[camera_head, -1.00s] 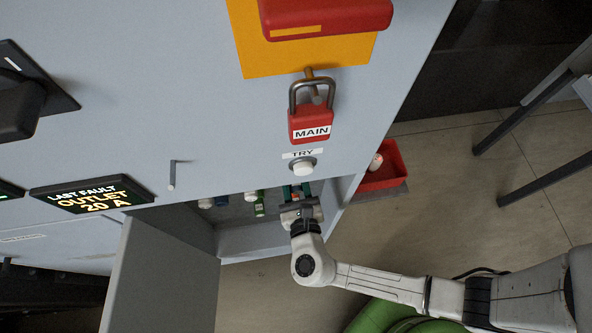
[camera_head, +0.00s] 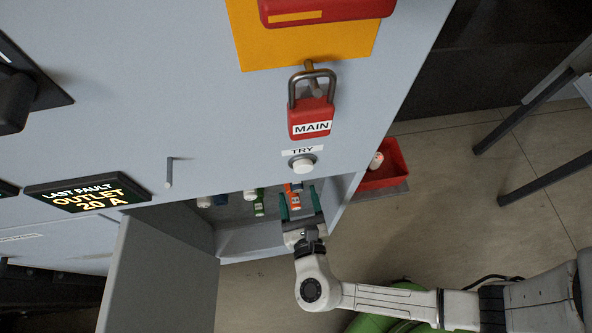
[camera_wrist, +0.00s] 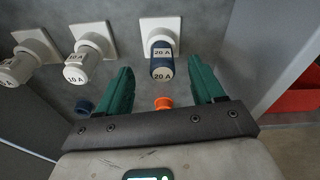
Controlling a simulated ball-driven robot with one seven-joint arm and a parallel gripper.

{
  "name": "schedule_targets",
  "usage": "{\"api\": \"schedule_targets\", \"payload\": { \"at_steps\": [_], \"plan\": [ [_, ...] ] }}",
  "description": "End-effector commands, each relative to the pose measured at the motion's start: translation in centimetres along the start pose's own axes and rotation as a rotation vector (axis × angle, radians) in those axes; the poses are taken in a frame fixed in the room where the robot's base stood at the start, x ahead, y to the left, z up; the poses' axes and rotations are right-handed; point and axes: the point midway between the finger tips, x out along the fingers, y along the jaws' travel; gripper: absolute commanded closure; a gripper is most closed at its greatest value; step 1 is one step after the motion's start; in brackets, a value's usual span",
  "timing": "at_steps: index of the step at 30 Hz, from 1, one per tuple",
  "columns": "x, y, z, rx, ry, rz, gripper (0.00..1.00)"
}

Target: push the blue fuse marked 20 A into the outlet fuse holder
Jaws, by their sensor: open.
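The blue fuse marked 20 A (camera_wrist: 162,68) sits in a white-based holder on the grey back wall in the wrist view, its marked end facing me. The outlet fuse holder (camera_wrist: 173,27) carries it; how deep it sits I cannot tell. My gripper (camera_wrist: 162,82) is open and empty, its green fingers to the left and right of the fuse's line and short of it. In the head view my gripper (camera_head: 298,193) reaches into the open compartment. An orange piece (camera_wrist: 163,103) shows low between the fingers.
White fuses marked 10 A (camera_wrist: 77,70) stand in holders to the left. A dark blue piece (camera_wrist: 84,106) lies low beside the left finger. The compartment's side wall (camera_wrist: 268,55) is close on the right. The open door (camera_head: 165,275) hangs left of my arm. A red bin (camera_head: 391,170) stands right.

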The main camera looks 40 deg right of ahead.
Motion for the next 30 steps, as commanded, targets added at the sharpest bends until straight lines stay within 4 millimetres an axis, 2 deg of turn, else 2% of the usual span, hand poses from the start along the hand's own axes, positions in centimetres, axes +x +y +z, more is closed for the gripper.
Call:
{"api": "schedule_targets", "payload": {
  "at_steps": [4,10,15,30],
  "plan": [
    [-2.9,0.0,-0.2,0.001,0.001,0.001,0.32],
    [-5.2,0.0,-0.1,0.000,0.000,-0.001,0.32],
    [-5.9,-0.1,0.0,0.000,0.000,-0.003,0.32],
    [-5.8,0.0,0.0,0.000,0.000,-0.002,0.32]
  ]
}}
